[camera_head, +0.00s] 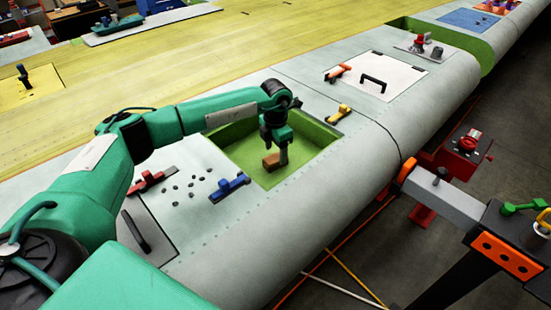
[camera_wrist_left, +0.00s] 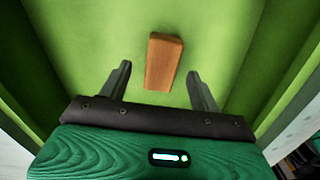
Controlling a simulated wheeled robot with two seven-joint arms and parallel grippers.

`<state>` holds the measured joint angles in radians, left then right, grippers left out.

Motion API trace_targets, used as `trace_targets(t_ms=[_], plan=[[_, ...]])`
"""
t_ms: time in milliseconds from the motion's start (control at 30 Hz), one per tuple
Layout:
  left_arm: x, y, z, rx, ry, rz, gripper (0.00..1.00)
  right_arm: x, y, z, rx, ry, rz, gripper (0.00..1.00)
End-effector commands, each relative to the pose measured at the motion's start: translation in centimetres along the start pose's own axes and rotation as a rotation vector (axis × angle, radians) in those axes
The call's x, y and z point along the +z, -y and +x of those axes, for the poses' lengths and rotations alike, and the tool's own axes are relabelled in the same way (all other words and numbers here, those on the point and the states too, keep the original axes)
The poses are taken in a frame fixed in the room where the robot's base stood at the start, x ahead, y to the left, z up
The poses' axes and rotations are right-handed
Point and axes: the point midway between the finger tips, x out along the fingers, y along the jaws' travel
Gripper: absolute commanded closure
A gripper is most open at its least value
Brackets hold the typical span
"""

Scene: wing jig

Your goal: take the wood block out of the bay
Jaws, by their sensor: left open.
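The wood block (camera_head: 271,162) is a small brown block inside the green-lined bay (camera_head: 308,169) in the wing. In the left wrist view the block (camera_wrist_left: 163,62) lies on the green bay floor (camera_wrist_left: 95,35), ahead of my fingers and roughly centred between their lines. My left gripper (camera_head: 281,160) reaches down into the bay, right by the block. In the left wrist view its two fingers (camera_wrist_left: 158,82) are spread apart and nothing is clamped between them. Whether a finger touches the block cannot be told. My right gripper is not in view.
Blue (camera_head: 230,186) and red (camera_head: 152,181) clamps and several dark bits lie on the wing left of the bay. A yellow clamp (camera_head: 338,114) sits at the bay's far right. A white panel with a black handle (camera_head: 373,84) lies farther back. The bay walls surround my gripper.

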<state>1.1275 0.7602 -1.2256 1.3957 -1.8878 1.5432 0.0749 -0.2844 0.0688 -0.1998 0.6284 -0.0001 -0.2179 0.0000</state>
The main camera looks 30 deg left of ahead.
Motion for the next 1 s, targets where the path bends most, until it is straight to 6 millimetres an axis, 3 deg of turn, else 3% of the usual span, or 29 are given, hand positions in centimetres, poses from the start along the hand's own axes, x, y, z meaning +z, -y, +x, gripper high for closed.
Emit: trace_targets(t_ms=[100, 300, 533, 800, 1000], plan=[[-0.1, 0.2, 1.2, -0.002, -0.003, 0.000, 0.36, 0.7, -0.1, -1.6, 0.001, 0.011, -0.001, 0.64], [-0.1, 0.2, 3.4, -0.001, -0.002, 0.001, 0.36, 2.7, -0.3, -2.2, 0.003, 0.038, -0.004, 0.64], [-0.1, 0.1, 3.6, -0.001, -0.001, 0.001, 0.36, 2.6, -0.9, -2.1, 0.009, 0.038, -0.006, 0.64], [-0.1, 0.1, 3.6, -0.001, -0.001, 0.001, 0.85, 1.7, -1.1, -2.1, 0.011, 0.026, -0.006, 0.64], [-0.1, 0.1, 3.6, -0.001, 0.000, 0.000, 0.85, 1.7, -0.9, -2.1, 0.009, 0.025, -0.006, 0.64]])
